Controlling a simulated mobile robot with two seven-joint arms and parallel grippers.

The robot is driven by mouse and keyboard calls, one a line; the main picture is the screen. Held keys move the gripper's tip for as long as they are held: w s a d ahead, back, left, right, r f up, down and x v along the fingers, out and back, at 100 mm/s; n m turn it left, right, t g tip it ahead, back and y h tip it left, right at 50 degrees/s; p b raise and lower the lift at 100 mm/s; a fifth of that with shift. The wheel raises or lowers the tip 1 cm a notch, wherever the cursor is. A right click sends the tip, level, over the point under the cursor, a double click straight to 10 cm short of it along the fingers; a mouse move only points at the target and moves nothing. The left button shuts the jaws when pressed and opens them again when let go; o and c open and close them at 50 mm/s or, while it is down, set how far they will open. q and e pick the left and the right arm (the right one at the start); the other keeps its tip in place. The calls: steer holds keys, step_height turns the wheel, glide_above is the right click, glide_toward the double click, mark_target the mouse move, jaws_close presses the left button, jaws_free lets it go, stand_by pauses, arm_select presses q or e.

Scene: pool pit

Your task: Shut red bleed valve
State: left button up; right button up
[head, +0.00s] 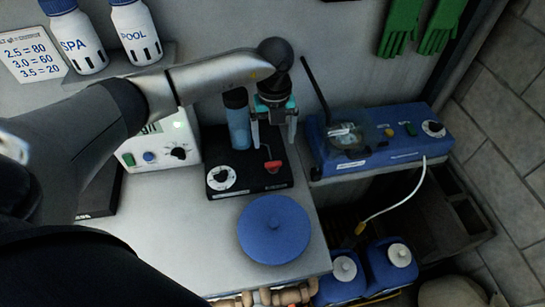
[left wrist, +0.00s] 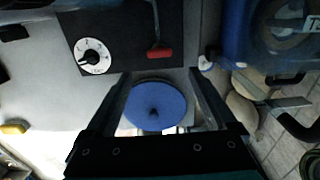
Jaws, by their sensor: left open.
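The red bleed valve is a small red lever (head: 272,166) on a dark stem, on the black unit (head: 222,165) on the grey bench. It also shows in the left wrist view (left wrist: 160,53), lying sideways at the top. My left gripper (head: 273,143) points down above the black unit, with its two fingers apart and nothing between them. In the head view its fingertips show just above and around the lever; I cannot tell how high they are. In the left wrist view the fingers frame the blue disc, with the lever beyond their tips. My right gripper is out of view.
A blue bottle (head: 237,120) stands left of my gripper, by the black unit. A white dial (head: 221,178) is on that unit. A blue round lid (head: 273,229) lies in front. A white meter (head: 160,140) stands left and a blue device (head: 385,140) right.

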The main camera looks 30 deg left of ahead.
mark_target(273, 162)
arm_select(q)
step_height(273, 162, down, 8)
steer(key=shift+f, duration=0.1)
steer(key=shift+a+f, duration=0.1)
steer(key=shift+f, duration=0.45)
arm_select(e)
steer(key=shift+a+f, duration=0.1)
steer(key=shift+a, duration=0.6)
arm_select(q)
steer(key=shift+c, duration=0.2)
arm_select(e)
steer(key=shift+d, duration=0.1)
arm_select(q)
steer(key=c, duration=1.3)
